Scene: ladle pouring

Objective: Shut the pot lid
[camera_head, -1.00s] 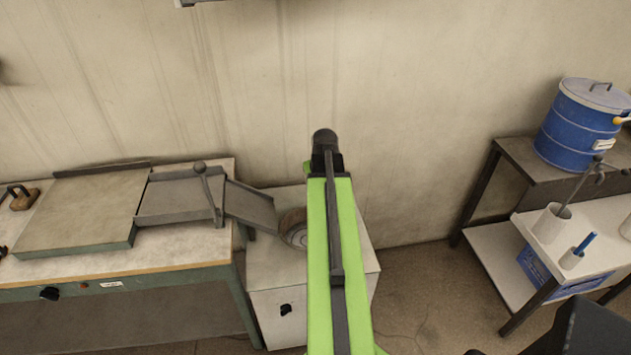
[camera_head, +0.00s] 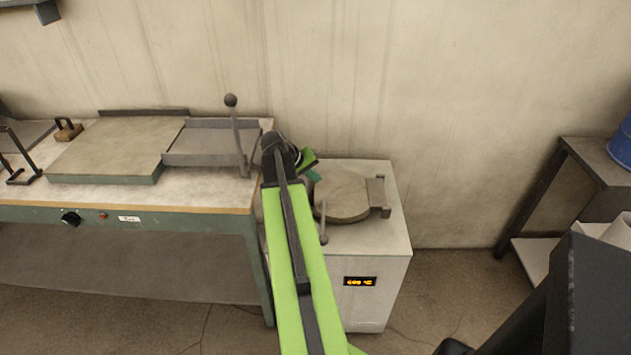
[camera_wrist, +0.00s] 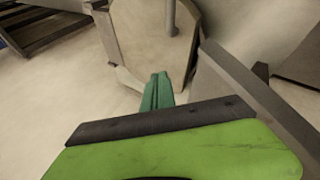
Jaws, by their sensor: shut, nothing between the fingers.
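The round grey-brown pot lid (camera_head: 342,193) appears to lie flat over the pot on top of the white furnace cabinet (camera_head: 375,235). Its hinge block (camera_head: 378,194) is on the right, and a rod handle with a ball end (camera_head: 323,238) points toward the front. The pot beneath is hidden. My gripper (camera_head: 312,172) is shut and empty at the lid's back left edge. In the wrist view, the teal fingertips (camera_wrist: 157,90) are together just beside the lid (camera_wrist: 152,35); I cannot tell if they touch it.
A workbench (camera_head: 190,205) stands close on the left, with a flat plate (camera_head: 110,145), a grey tray (camera_head: 210,142) and an upright ball-topped lever (camera_head: 232,125). A dark table (camera_head: 590,165) with a blue drum (camera_head: 622,150) is at right. Floor shows between it and the cabinet.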

